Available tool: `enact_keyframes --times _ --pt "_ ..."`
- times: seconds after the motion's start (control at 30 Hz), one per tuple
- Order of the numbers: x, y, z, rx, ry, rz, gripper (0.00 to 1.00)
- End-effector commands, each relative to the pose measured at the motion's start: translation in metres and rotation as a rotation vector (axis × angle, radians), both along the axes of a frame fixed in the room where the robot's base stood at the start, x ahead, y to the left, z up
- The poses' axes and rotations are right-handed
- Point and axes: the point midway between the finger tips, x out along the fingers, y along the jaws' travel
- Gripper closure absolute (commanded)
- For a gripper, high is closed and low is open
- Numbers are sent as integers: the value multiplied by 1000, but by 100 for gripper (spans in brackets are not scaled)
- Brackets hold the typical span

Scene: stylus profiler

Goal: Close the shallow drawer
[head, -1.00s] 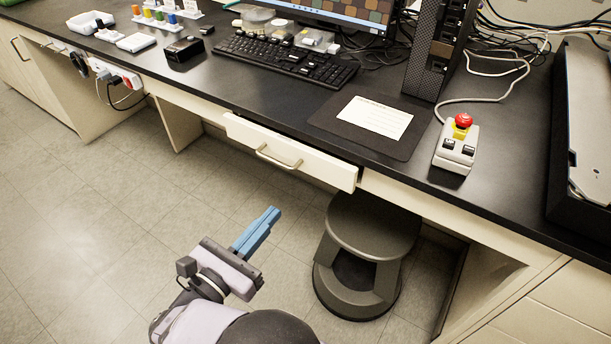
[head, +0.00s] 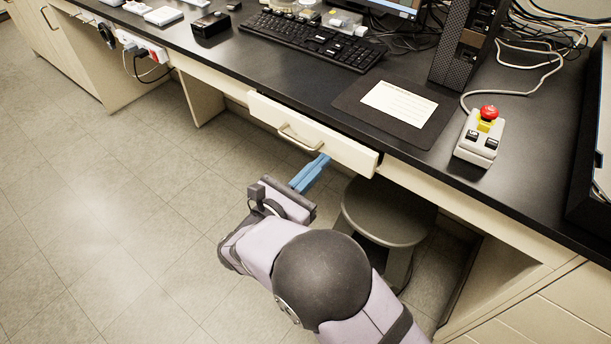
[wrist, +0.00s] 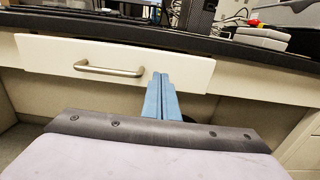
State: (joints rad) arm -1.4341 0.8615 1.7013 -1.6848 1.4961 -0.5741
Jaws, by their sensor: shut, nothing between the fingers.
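The shallow drawer (head: 338,146) has a cream front and sits under the black desk top, pulled out a little from the desk. Its metal bar handle (head: 300,138) is on the front. In the wrist view the drawer front (wrist: 190,69) spans the upper picture, with the handle (wrist: 108,69) left of my fingers. My gripper (head: 325,158) has blue fingers, shut together and empty. The fingertips also show in the wrist view (wrist: 160,76), in front of the drawer face, right of the handle. Whether they touch the face I cannot tell.
A dark round stool (head: 385,210) stands under the desk, below the drawer's right end. On the desk top are a keyboard (head: 310,40), a dark mat with a paper card (head: 399,104) and a control box with a red button (head: 480,140). The floor at left is clear.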

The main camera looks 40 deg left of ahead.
Motion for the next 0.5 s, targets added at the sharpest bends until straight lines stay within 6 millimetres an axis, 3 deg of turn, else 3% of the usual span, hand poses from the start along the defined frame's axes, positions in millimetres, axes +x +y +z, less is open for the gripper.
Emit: enact_keyframes --times 0.2,0.5 --pt "21 0 0 -1 0 0 100" --pt "26 0 0 -1 0 1 100"
